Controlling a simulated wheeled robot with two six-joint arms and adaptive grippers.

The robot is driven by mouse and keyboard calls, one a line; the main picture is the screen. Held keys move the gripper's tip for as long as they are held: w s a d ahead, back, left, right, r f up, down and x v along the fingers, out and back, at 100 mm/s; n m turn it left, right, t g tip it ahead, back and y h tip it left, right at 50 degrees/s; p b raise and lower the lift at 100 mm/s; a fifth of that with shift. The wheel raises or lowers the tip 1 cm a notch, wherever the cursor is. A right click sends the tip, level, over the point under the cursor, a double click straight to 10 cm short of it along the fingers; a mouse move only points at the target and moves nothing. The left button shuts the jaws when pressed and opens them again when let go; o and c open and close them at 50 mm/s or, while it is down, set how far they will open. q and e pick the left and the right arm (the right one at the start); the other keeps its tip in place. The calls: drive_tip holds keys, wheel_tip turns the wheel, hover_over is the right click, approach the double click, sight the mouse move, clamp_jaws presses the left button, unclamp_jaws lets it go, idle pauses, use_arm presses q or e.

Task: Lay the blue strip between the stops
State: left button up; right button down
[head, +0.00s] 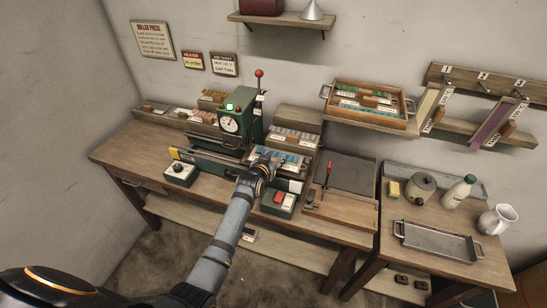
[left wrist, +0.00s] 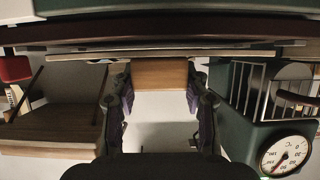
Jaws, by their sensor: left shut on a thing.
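My left gripper (head: 267,166) is at the front of the green press (head: 229,125), over its right-hand side. In the left wrist view the fingers (left wrist: 160,92) are shut on a light wooden block (left wrist: 160,73), with one finger on each side. Blue pieces (head: 291,163) show just right of the gripper in the head view. I cannot tell which of them is the blue strip, or whether it is joined to the block. The stops cannot be made out. My right gripper is not in view.
A control box with a red button (head: 279,198) sits close right of my left arm, and a box with a black knob (head: 180,173) left of it. A dark board (head: 346,173) lies farther right. A side table holds a metal tray (head: 437,241), a bottle (head: 458,192) and a jug (head: 497,219).

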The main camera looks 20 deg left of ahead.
use_arm(q)
drive_tip(key=shift+f, duration=0.2)
drive_tip(key=o, duration=1.3)
drive_tip(key=shift+s, duration=0.1)
drive_tip(key=v, duration=1.1)
drive_tip(key=shift+s+r, duration=0.25)
drive_tip(key=shift+s, duration=0.1)
